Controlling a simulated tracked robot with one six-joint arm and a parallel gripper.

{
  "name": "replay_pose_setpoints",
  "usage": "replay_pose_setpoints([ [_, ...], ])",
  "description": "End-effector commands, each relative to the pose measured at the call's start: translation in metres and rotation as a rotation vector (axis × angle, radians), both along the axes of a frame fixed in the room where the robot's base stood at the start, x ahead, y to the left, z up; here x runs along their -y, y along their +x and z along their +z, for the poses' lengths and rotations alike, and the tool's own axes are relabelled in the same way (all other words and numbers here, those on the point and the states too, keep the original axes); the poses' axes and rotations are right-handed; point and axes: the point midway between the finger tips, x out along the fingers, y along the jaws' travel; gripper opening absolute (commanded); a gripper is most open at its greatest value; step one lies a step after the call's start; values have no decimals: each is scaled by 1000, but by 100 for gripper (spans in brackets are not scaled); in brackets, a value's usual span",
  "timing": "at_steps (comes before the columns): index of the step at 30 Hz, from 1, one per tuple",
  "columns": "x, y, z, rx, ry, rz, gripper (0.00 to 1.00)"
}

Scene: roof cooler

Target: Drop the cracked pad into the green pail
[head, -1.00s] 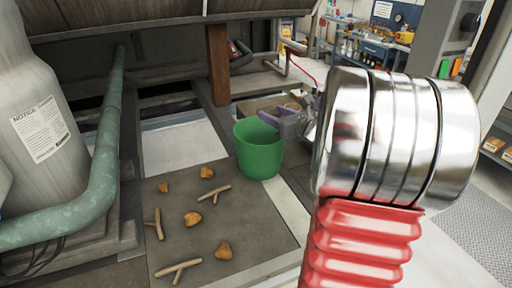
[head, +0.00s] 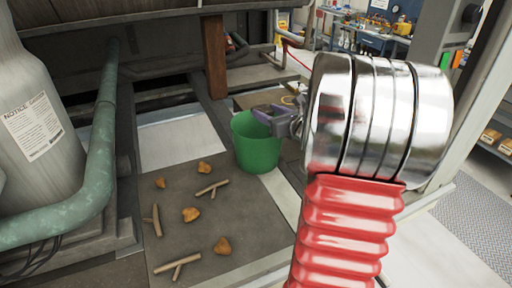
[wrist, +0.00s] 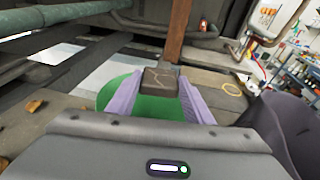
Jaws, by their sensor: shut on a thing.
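The cracked pad (wrist: 161,80) is a small dark square block with a pale crack line on its face. My gripper (wrist: 153,98) is shut on it, with a purple finger on each side. The green pail (head: 257,146) stands upright on the floor in the head view. In the wrist view the pail (wrist: 118,92) shows behind and below the pad and fingers. In the head view my gripper (head: 268,112) is at the pail's upper right rim, seemingly over its opening. The pad cannot be made out clearly there, and the pail's inside is mostly hidden.
Several brown lumps (head: 222,245) and forked sticks (head: 178,266) lie on the grey floor panel left of and in front of the pail. A green pipe (head: 95,165) and a grey tank (head: 40,120) stand at the left. A brown post (head: 214,57) rises behind the pail.

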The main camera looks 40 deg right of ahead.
Motion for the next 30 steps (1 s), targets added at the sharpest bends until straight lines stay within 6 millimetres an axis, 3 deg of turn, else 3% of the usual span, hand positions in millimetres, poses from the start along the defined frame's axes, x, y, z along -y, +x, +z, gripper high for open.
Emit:
replay_pose_setpoints([
  [9,0,0,-29,0,1,0,23],
  [21,1,-1,-34,2,-1,-2,23],
  [22,1,-1,-34,2,-1,-2,48],
  [30,1,-1,-34,1,-1,-2,67],
])
